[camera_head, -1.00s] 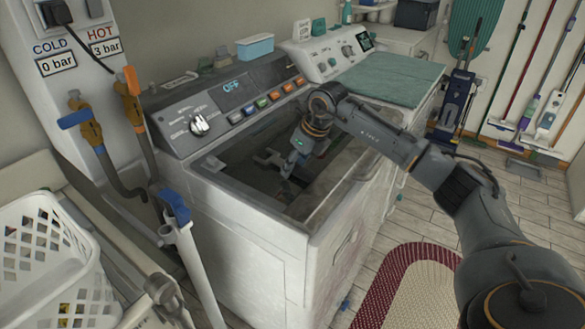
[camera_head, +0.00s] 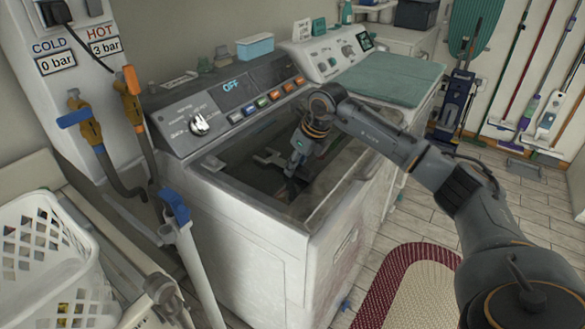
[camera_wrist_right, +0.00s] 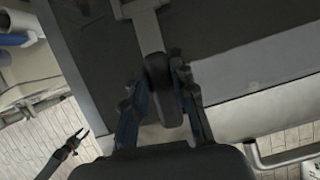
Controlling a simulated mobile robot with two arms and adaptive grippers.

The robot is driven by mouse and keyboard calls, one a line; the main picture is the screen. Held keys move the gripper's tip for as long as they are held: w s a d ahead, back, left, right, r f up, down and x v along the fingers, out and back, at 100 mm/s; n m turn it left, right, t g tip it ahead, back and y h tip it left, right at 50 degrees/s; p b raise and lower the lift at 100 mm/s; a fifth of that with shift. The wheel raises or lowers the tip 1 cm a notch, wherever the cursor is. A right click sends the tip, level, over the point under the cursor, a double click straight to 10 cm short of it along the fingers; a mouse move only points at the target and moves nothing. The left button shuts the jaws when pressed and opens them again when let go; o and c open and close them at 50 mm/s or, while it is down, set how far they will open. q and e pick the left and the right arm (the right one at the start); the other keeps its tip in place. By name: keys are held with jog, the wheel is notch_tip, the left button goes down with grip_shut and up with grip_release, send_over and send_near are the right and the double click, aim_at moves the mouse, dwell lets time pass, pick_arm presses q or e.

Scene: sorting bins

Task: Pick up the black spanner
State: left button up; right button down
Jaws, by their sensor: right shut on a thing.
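The spanner has a grey metal head (camera_head: 268,158) and a black handle. In the head view it lies over the dark lid of the washing machine (camera_head: 250,255); the handle is mostly hidden by my gripper. My right gripper (camera_head: 290,178) reaches down over the lid. In the right wrist view the black handle of the spanner (camera_wrist_right: 161,85) is between the two fingers of my right gripper (camera_wrist_right: 163,98), which is shut on it. The grey shaft and head extend up past the fingertips. I cannot tell whether the spanner touches the lid.
The control panel (camera_head: 225,100) rises behind the lid. A second machine with a green cloth (camera_head: 385,78) stands to the right. A white basket (camera_head: 45,250) and hoses (camera_head: 145,160) are at the left. A dark forked thing (camera_wrist_right: 68,150) shows low left in the wrist view.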

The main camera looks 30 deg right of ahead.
jog(key=shift+r, duration=0.15)
jog(key=shift+r+p, duration=0.25)
jog(key=shift+p, duration=0.05)
notch_tip(320, 180, up, 2)
jog(key=shift+w+r+b, duration=0.1)
jog(key=shift+b, duration=0.3)
jog(key=s+a+r+b, duration=0.3)
jog(key=s+a+r, duration=0.5)
jog(key=s+r, duration=0.2)
jog(key=shift+s+a+r+b, duration=0.15)
jog(key=shift+s+r+b, duration=0.15)
jog(key=shift+s, duration=0.45)
jog(key=c, duration=1.7)
grip_release()
grip_shut()
